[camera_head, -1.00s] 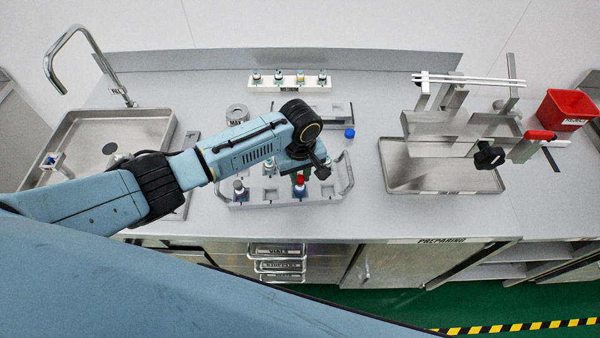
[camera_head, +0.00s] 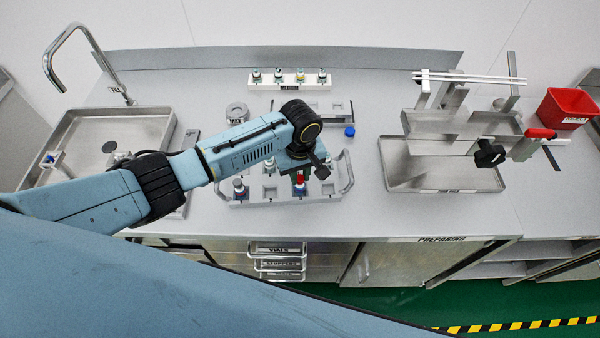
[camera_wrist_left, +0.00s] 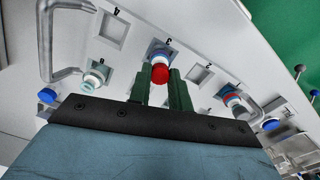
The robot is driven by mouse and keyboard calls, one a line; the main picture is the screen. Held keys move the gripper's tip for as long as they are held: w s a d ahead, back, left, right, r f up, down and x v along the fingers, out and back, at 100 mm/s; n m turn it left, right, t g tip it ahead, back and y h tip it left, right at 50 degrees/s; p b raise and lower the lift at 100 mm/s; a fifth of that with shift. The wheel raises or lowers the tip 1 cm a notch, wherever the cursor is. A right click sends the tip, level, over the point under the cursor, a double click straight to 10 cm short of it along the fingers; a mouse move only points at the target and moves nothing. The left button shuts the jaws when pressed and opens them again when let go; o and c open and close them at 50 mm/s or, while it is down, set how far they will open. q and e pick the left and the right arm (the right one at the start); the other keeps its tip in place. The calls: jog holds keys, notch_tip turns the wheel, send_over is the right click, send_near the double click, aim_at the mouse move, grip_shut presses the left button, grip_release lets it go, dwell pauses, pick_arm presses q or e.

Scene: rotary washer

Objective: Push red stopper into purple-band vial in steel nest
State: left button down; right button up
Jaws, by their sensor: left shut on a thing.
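The red stopper (camera_wrist_left: 160,74) sits between the two green fingertips of my left gripper (camera_wrist_left: 161,82), which is shut on it. In the head view the red stopper (camera_head: 300,179) shows just below the left gripper (camera_head: 307,170). A vial (camera_wrist_left: 160,56) with a blue-looking band stands directly under the stopper, in a square pocket of the grey steel nest (camera_wrist_left: 205,72). The stopper appears lined up with the vial's mouth; how deep it sits is hidden. The band's exact hue, blue or purple, is hard to tell. My right gripper is not in view.
Other vials stand in the nest, one at its left end (camera_head: 240,190). A white rack (camera_head: 290,85) with several vials is behind. A sink (camera_head: 105,140) is left; a steel stand (camera_head: 460,130) and red bin (camera_head: 565,108) are right.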

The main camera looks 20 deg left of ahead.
pick_arm(q)
jog(key=c, duration=1.2)
grip_release()
jog(key=shift+r, duration=0.1)
notch_tip(320, 180, up, 13)
jog(key=shift+r, duration=0.15)
